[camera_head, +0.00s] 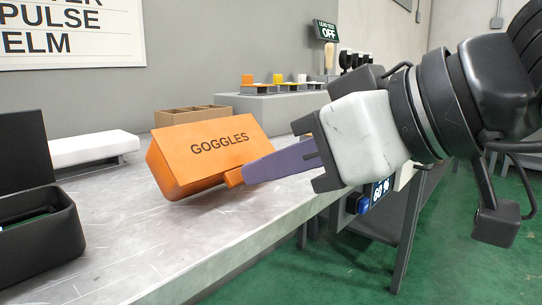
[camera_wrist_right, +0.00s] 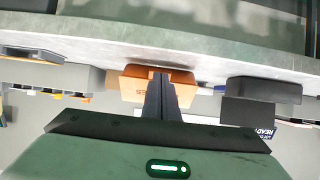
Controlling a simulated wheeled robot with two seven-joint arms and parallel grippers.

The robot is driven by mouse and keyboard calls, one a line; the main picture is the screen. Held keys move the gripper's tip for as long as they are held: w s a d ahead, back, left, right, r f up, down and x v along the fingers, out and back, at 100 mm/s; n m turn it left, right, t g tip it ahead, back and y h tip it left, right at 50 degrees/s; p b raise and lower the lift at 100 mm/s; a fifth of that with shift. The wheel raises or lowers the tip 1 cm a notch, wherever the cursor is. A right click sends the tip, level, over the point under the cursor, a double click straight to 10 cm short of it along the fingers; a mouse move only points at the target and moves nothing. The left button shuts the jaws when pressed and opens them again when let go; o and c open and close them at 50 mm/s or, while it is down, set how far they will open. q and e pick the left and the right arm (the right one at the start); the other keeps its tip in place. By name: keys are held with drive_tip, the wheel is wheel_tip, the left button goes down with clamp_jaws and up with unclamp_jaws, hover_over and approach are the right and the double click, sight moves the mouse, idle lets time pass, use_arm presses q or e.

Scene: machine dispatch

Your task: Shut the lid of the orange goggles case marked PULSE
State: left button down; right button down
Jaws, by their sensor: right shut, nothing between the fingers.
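The orange goggles case (camera_head: 172,182) sits on the metal bench in the head view, with GOGGLES in dark letters on the broad face of its lid (camera_head: 218,141). That face slants, and I cannot tell whether the lid is fully down. No PULSE mark shows on it. The case also shows in the wrist view (camera_wrist_right: 135,88), partly hidden behind the fingers. My right gripper (camera_head: 245,174) is shut and empty, its purple fingers at the small orange tab on the case's right side, touching or very close. The right fingers also show in the wrist view (camera_wrist_right: 160,80). My left gripper is out of view.
An open black case (camera_head: 45,240) stands at the left of the bench (camera_head: 130,240). A white block (camera_head: 92,148) and a brown divided box (camera_head: 190,114) lie behind. A grey ledge (camera_head: 270,105) holds coloured buttons. The bench front is clear.

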drive_tip(key=shift+r, duration=0.25)
drive_tip(key=shift+w+a, duration=0.1)
